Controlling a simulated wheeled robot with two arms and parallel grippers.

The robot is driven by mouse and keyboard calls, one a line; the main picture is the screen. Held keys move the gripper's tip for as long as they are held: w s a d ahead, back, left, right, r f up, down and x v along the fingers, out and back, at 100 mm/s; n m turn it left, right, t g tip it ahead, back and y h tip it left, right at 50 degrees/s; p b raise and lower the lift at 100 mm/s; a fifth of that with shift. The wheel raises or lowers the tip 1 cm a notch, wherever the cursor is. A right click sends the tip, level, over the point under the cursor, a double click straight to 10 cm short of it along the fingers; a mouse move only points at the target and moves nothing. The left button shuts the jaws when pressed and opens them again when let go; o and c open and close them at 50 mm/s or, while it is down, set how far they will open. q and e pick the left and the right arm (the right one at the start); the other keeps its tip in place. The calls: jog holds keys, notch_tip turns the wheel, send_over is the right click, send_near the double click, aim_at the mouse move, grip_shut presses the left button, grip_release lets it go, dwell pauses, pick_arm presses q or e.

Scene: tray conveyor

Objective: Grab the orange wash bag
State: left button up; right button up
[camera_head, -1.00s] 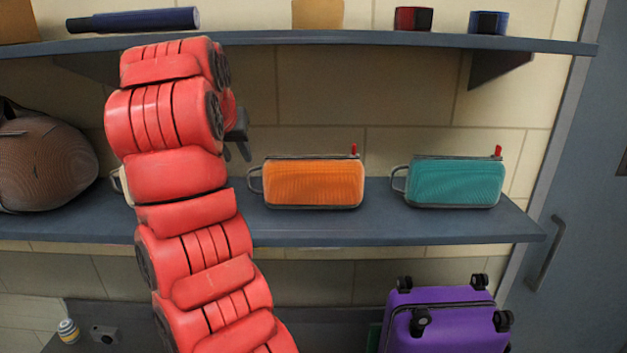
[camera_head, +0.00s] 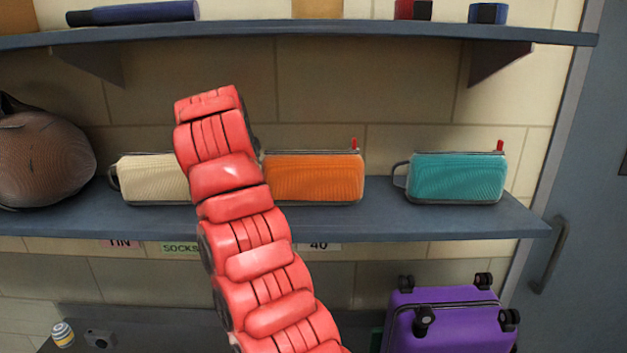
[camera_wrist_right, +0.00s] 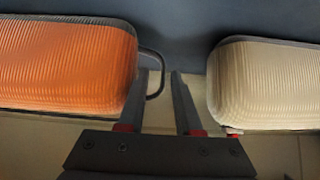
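The orange wash bag (camera_head: 318,178) stands on the middle shelf in the head view, its left end hidden behind my red right arm. In the right wrist view the orange wash bag (camera_wrist_right: 62,65) is at the left, with its dark loop handle (camera_wrist_right: 158,75) at its end. My right gripper (camera_wrist_right: 162,75) is open, fingers apart, at the handle beside the bag. One finger overlaps the handle in the picture; whether they touch I cannot tell. My arm hides this gripper in the head view. My left gripper is not in view.
A cream bag (camera_head: 152,178) stands left of the orange one and shows close to the gripper in the wrist view (camera_wrist_right: 268,85). A teal bag (camera_head: 456,178) stands to the right. A brown round bag (camera_head: 42,158) is far left. The upper shelf (camera_head: 330,37) overhangs.

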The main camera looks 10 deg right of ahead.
jog(key=p+x, duration=0.2)
jog(key=x, duration=0.2)
jog(key=shift+a+p, duration=0.25)
jog(key=shift+p, duration=0.15)
jog(key=shift+w+f, duration=0.1)
jog(key=shift+f, duration=0.1)
grip_shut()
jog(key=shift+r, duration=0.1)
dwell(0.7)
